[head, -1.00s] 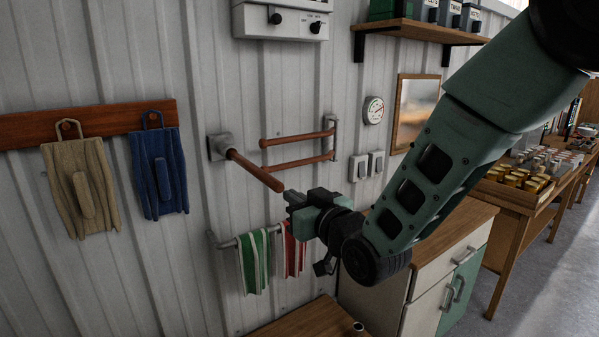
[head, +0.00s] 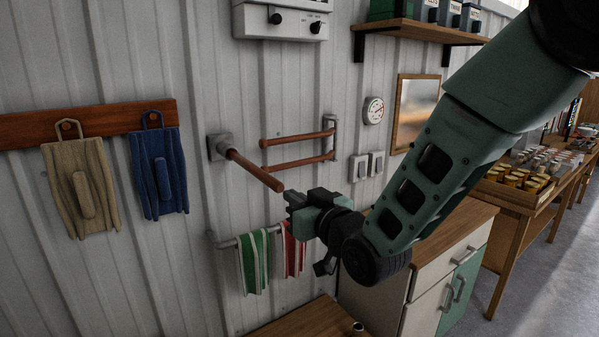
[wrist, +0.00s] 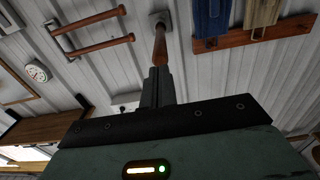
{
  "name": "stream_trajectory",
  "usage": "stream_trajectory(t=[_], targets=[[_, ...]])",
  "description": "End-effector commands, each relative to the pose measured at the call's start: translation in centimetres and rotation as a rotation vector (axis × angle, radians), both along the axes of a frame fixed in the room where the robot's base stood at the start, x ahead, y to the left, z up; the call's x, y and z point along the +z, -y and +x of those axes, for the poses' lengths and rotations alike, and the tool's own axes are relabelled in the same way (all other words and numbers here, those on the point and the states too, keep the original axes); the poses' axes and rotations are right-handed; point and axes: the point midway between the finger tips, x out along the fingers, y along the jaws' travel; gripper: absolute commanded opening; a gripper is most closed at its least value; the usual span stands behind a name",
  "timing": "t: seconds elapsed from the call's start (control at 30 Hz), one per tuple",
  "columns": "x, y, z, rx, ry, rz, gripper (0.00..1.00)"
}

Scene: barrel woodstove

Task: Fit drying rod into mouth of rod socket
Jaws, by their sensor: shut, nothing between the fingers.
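The drying rod (head: 256,170) is a brown wooden rod that sticks out from the wall, tilting downward in the head view. Its far end meets the grey rod socket (head: 217,147) on the wall; how deep it sits inside is hidden. My gripper (head: 288,199) is shut and empty, just beyond the rod's free end. In the wrist view the rod (wrist: 160,46) runs from the socket (wrist: 158,17) toward my closed fingers (wrist: 158,75). The fingertips overlap the rod's end there, so I cannot tell whether they touch it.
A wall bracket (head: 331,135) with two brown rods is right of the socket. Below, a rail holds a green striped towel (head: 254,262) and a red one (head: 293,255). Tan (head: 80,190) and blue mitts (head: 160,172) hang at left. A wooden-topped cabinet (head: 440,245) stands at right.

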Motion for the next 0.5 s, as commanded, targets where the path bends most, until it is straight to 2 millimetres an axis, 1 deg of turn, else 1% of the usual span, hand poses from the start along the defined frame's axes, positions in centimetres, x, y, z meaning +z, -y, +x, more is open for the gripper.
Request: stream_trajectory(t=[0.5], targets=[[-0.04,-0.23,0.34,0.0,0.0,0.0,0.0]])
